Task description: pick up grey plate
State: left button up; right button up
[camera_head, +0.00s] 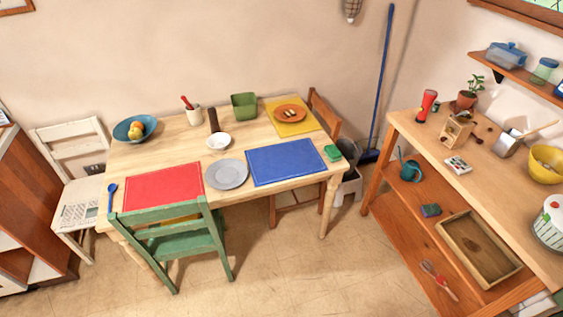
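The grey plate (227,174) is round and lies flat on the wooden dining table (185,149), near its front edge. It sits between a red placemat (163,187) on its left and a blue placemat (286,162) on its right. Nothing lies on the plate and nothing covers it. Neither of my grippers shows in the head view.
A green chair (186,247) stands at the table's front, left of the plate. A small white bowl (218,143) and a dark cylinder (213,120) stand behind the plate. A wooden shelf unit (480,190) is at right. Floor (300,275) between them is clear.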

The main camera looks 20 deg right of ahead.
aim_at(228, 174)
jog(key=k, duration=0.35)
jog(key=z, duration=1.35)
jog(key=i, duration=0.7)
jog(key=u, duration=0.6)
jog(key=i, duration=0.75)
jog(key=u, duration=0.8)
